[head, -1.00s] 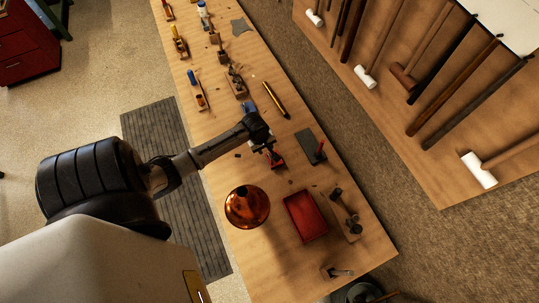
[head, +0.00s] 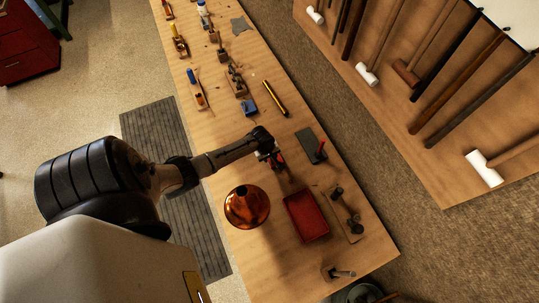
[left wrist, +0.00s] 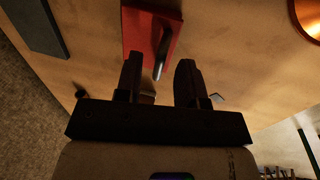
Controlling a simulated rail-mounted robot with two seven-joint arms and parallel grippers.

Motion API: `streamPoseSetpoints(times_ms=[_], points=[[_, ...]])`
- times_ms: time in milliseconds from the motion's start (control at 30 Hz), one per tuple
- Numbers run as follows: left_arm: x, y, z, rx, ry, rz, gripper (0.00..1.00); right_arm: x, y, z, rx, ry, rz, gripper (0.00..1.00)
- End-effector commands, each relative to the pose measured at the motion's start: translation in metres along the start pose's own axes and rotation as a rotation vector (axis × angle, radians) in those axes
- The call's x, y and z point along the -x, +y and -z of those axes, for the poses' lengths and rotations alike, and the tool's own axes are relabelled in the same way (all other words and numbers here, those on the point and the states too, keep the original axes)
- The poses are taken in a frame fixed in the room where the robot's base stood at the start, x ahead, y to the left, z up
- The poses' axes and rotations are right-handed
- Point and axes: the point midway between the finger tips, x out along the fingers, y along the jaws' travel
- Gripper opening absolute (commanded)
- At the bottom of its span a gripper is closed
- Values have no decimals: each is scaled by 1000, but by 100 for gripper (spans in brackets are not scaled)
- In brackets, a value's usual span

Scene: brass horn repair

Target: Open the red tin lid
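The red tin (head: 306,216) is a rectangular red box on the bench in the head view, with a raised rim around a darker red middle. I cannot tell whether its top is a lid. In the left wrist view, a red piece (left wrist: 138,40) with a dark raised bar lies beyond the fingers. My gripper also shows there (left wrist: 159,72), its fingers apart and nothing clearly held. My right gripper is out of view.
A copper bell-shaped piece (head: 247,207) stands left of the tin. A wooden tool block (head: 347,215) is close on its right. Several tools line the bench further up.

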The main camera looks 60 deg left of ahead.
Motion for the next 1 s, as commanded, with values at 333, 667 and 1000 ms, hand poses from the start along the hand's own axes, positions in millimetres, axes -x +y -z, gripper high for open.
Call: streamPoseSetpoints(times_ms=[333, 667, 1000], points=[[0, 0, 0, 0, 0, 0, 15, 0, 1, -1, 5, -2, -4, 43], [0, 0, 0, 0, 0, 0, 0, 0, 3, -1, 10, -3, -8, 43], [2, 1, 0, 0, 0, 11, 0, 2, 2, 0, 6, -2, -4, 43]])
